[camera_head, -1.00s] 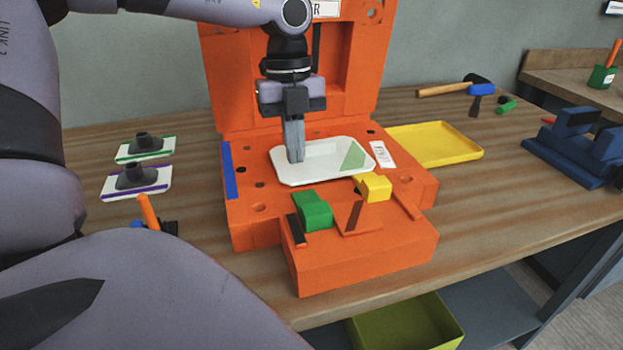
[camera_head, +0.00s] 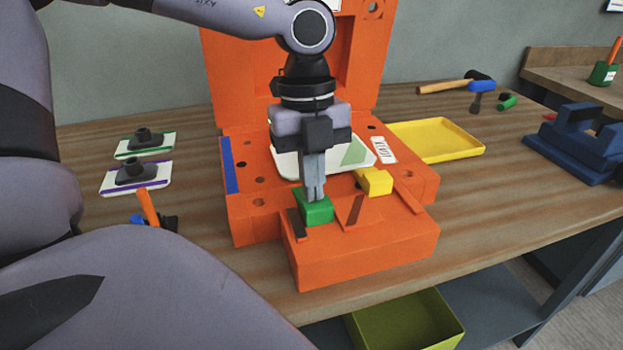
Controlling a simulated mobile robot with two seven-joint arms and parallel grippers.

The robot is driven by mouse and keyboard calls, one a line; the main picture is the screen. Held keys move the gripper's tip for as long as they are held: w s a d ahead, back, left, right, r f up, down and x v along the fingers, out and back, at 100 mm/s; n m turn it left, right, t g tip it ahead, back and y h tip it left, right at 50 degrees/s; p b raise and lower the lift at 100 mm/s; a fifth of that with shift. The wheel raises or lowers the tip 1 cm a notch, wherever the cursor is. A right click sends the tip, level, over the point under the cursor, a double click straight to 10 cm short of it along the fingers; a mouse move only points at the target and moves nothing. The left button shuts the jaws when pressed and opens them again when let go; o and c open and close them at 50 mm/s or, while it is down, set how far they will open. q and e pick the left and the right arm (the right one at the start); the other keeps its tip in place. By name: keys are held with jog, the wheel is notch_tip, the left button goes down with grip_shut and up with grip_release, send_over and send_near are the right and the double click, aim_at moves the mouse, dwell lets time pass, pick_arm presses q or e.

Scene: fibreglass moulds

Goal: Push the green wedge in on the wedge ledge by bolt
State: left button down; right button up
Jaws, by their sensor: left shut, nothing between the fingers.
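The green wedge (camera_head: 318,213) sits on the ledge at the front of the orange mould (camera_head: 362,255), on its left side. My left gripper (camera_head: 315,196) is shut and empty, pointing down, with its fingertips at the back top of the green wedge. I cannot tell whether they touch it. The fingers hide part of the wedge's rear. The yellow wedge (camera_head: 376,183) sits to the right on the same ledge. The white moulded part (camera_head: 287,163) lies in the mould behind, partly hidden by my gripper. My right gripper is not in view.
A yellow tray (camera_head: 450,145) lies to the right of the mould. A blue vise (camera_head: 580,150) stands at the far right, and a mallet (camera_head: 455,86) lies at the back. Two suction-like pads (camera_head: 140,170) lie at the left. A green bin (camera_head: 405,325) is below the table.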

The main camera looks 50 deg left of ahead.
pick_arm(q)
jog(key=shift+s+f, duration=0.15)
jog(key=shift+f, duration=0.15)
jog(key=shift+w+a, duration=0.4)
jog(key=shift+a, duration=0.35)
jog(key=shift+w+a, duration=0.4)
jog(key=shift+a, duration=0.35)
jog(key=shift+r+p, duration=0.5)
jog(key=shift+r, duration=0.2)
